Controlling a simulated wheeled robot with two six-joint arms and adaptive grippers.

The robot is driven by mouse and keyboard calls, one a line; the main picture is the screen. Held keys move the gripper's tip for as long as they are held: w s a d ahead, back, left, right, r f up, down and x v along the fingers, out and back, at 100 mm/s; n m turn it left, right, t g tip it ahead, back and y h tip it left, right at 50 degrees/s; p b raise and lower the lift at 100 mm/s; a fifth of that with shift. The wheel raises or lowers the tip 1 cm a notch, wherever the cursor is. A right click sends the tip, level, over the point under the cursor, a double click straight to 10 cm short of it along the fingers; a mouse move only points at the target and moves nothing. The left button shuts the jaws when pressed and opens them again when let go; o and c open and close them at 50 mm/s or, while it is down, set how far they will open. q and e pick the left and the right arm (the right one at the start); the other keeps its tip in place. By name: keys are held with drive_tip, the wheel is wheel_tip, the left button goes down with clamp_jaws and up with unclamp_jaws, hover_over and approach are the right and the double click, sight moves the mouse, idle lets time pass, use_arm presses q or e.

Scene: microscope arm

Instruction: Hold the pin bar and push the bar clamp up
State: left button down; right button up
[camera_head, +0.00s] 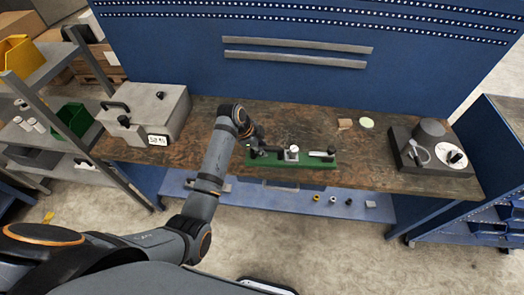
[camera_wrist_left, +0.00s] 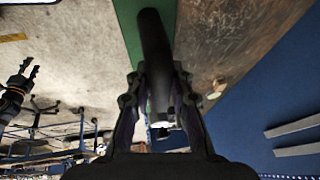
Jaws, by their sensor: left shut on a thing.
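A long green base plate (camera_head: 292,162) lies along the front edge of the wooden bench. A silver block with a dark top (camera_head: 292,153) stands at its middle, and a light-and-black piece (camera_head: 321,154) lies towards its right end. My left gripper (camera_head: 254,143) is at the plate's left end. In the left wrist view my left gripper (camera_wrist_left: 155,88) is shut on a thick dark bar (camera_wrist_left: 154,45), apparently the pin bar, above the green plate. My fingers hide part of it. I cannot tell which part is the bar clamp. My right gripper (camera_wrist_left: 22,78) hangs away from the bench, its fingers apart.
A grey case (camera_head: 146,112) stands at the bench's left. A dark tray (camera_head: 428,155) with round items is at the right. A small tan block (camera_head: 345,124) and a pale green disc (camera_head: 367,122) lie behind the plate. The lower shelf (camera_head: 280,198) holds several small parts.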

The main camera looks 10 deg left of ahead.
use_arm(q)
drive_tip(key=shift+w+r, duration=0.1)
drive_tip(key=shift+w+f+b, duration=0.25)
drive_tip(key=shift+f+b, duration=0.1)
drive_tip(key=shift+b, duration=0.1)
drive_tip(key=shift+w+a+f+b, duration=0.2)
drive_tip(key=shift+w+f+b, duration=0.2)
drive_tip(key=w+a+f+b, duration=0.1)
drive_tip(key=w+f+b, duration=0.2)
drive_tip(key=b, duration=0.3)
drive_tip(key=w+a+f+b, duration=0.1)
drive_tip(key=w+f+b, duration=0.2)
drive_tip(key=w+b, duration=0.1)
drive_tip(key=w+a+f+b, duration=0.2)
drive_tip(key=w+f+b, duration=0.2)
drive_tip(key=b, duration=0.3)
drive_tip(key=shift+w+f+b, duration=0.1)
drive_tip(key=shift+w+b, duration=0.15)
drive_tip(key=shift+b, duration=0.05)
drive_tip(key=shift+w, duration=0.15)
use_arm(e)
wheel_tip(320, 180, down, 20)
drive_tip(key=shift+r, duration=0.25)
drive_tip(key=shift+s, duration=0.1)
use_arm(q)
drive_tip(key=shift+f+b, duration=0.4)
drive_tip(key=shift+f, duration=0.05)
use_arm(e)
drive_tip(key=shift+f, duration=0.25)
